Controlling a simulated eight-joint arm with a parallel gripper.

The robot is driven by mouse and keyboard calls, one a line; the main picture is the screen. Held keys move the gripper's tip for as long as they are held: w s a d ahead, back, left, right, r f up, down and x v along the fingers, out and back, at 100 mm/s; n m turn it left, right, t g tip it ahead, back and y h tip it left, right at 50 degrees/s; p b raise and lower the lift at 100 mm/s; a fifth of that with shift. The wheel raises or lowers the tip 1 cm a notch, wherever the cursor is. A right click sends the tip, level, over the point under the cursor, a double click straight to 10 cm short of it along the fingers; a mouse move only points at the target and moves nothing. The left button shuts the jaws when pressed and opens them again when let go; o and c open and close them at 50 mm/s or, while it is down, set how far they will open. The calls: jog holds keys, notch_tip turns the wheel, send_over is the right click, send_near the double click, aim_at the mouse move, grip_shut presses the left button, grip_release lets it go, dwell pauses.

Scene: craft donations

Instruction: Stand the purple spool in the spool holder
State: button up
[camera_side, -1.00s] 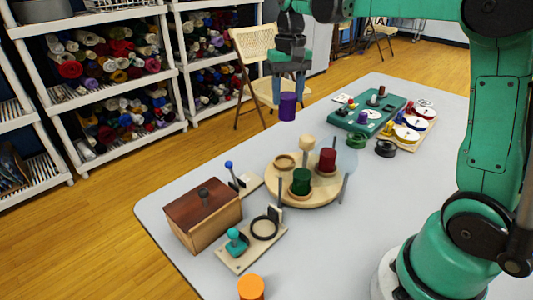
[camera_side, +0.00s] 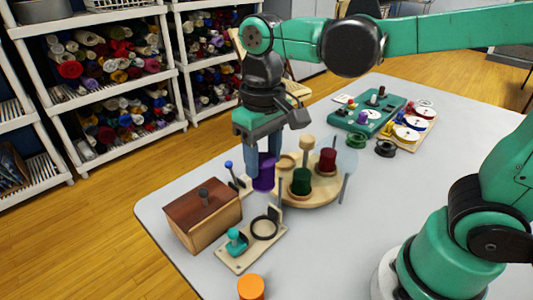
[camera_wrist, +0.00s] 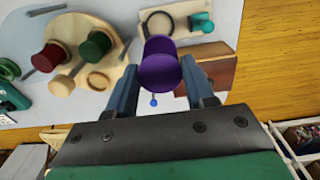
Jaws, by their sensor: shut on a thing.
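My gripper (camera_side: 258,166) is shut on the purple spool (camera_side: 263,180), which hangs upright between the two fingers above the table. In the wrist view, the purple spool (camera_wrist: 160,65) is between the fingertips. A round wooden board (camera_side: 312,200), which looks like the spool holder, is just right of the spool in the side view. It carries a red spool (camera_side: 327,160), a green spool (camera_side: 300,182) and an empty wooden ring (camera_side: 286,162). In the wrist view, the board (camera_wrist: 75,28) is left of the gripper, with the wooden ring (camera_wrist: 97,81) uncovered.
A wooden box with a dark lid (camera_side: 202,212) stands at left. A pale plate (camera_side: 240,260) bears a teal knob (camera_side: 236,243) and black ring (camera_side: 264,228). A blue-tipped pin (camera_side: 229,165) stands behind. An orange cylinder (camera_side: 251,288) is in front; a green board (camera_side: 345,122) lies farther back.

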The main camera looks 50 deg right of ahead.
aim_at(263, 159)
jog(key=shift+f, duration=4.6)
jog(key=shift+f, duration=0.3)
jog(key=shift+f, duration=0.6)
jog(key=o, duration=1.1)
jog(key=shift+c, duration=0.2)
jog(key=shift+r, duration=3.7)
